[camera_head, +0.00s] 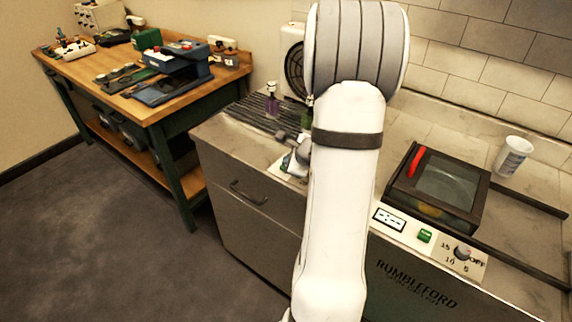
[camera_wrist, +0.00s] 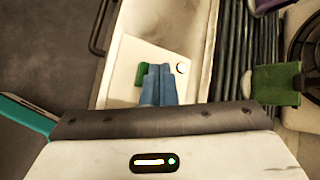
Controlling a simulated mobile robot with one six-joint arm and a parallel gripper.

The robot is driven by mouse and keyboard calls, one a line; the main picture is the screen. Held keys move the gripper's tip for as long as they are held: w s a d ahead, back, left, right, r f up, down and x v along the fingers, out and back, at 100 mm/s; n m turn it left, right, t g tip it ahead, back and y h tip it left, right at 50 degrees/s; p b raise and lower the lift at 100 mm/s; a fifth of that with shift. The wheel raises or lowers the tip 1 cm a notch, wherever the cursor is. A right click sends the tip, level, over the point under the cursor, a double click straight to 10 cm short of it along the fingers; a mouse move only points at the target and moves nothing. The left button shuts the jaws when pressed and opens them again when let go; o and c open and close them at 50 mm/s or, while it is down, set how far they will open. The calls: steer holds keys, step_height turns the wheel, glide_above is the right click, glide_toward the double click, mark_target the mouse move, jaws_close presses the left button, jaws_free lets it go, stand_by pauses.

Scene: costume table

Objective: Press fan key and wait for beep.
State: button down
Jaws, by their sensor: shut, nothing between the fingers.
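A white control panel (camera_wrist: 125,60) lies on the counter in the wrist view.
A glass-lidded unit (camera_head: 440,190) with a red handle stands right of my arm, behind a front strip with a green button (camera_head: 425,236) and a dial (camera_head: 462,253). A white cup (camera_head: 513,156) stands behind it. A cluttered wooden workbench (camera_head: 150,85) is at left.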

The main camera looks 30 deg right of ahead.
steer(key=shift+r+p, duration=0.45)
steer(key=shift+r, duration=0.4)
step_height(320, 180, up, 5)
steer(key=p, duration=0.3)
steer(key=shift+p, duration=0.35)
stand_by(0.3)
